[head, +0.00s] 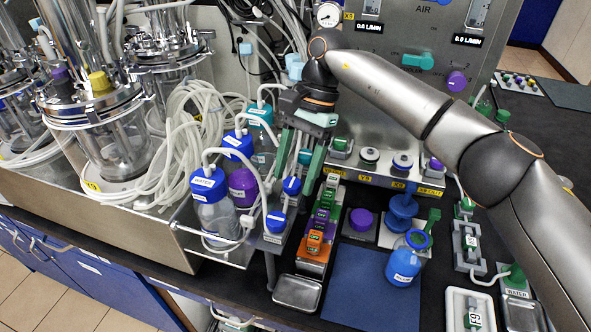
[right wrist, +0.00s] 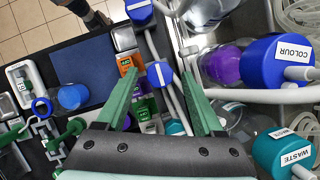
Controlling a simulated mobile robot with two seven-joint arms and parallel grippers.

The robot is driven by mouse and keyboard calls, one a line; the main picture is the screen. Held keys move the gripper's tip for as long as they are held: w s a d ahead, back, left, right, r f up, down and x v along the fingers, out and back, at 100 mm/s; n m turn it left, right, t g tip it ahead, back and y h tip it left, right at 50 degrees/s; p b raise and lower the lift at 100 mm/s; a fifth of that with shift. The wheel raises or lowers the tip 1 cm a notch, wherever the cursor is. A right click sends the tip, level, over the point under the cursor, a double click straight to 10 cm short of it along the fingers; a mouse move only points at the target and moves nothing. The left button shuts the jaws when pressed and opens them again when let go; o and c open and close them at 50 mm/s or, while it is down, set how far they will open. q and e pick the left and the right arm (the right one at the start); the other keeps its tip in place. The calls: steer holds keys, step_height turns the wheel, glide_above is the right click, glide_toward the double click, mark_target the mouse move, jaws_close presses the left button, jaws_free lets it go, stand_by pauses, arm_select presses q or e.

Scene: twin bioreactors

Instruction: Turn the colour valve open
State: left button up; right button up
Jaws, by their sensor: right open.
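My right gripper (head: 296,178) points down over the row of small tube valves beside the bottles, open and holding nothing. Its two green fingers also show in the right wrist view (right wrist: 162,62). The middle blue valve (head: 292,186), in line with the colour bottle, appears between the fingertips. In the right wrist view this blue knob (right wrist: 160,75) has a white bar across it; I cannot tell whether the fingers touch it. My left gripper is not in view.
Another blue valve (head: 276,222) sits in front, and a teal valve (right wrist: 175,128) behind. Tubes loop close around the gripper. A rack of coloured labelled blocks (head: 318,225) stands just right.

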steer(key=p+v, duration=0.3)
steer(key=v, duration=0.9)
steer(key=shift+r+p, duration=0.25)
steer(key=shift+p, duration=0.15)
